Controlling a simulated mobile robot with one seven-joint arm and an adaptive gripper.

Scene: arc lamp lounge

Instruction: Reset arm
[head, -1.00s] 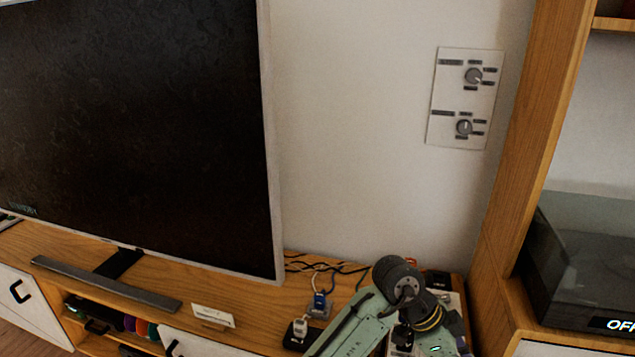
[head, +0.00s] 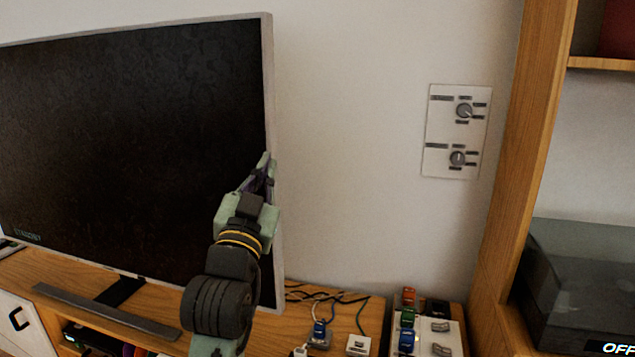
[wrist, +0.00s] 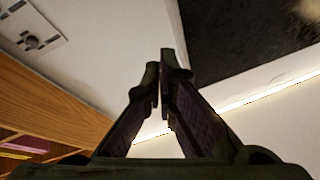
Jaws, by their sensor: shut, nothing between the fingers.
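My gripper (head: 263,172) is raised in front of the right edge of the television (head: 120,130) in the head view, with its fingers pointing up. In the wrist view my gripper (wrist: 160,70) is shut, its fingertips together with nothing between them. No contact with the television can be made out. My arm rises from the bottom of the head view and hides part of the screen's lower right.
A wall panel with two knobs (head: 456,132) is on the wall to the right. Below it are colored switches (head: 407,318) and small plugs with cables (head: 318,333) on the wooden cabinet (head: 215,316). A wooden shelf (head: 525,150) holds a dark box (head: 590,275). The wall between is clear.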

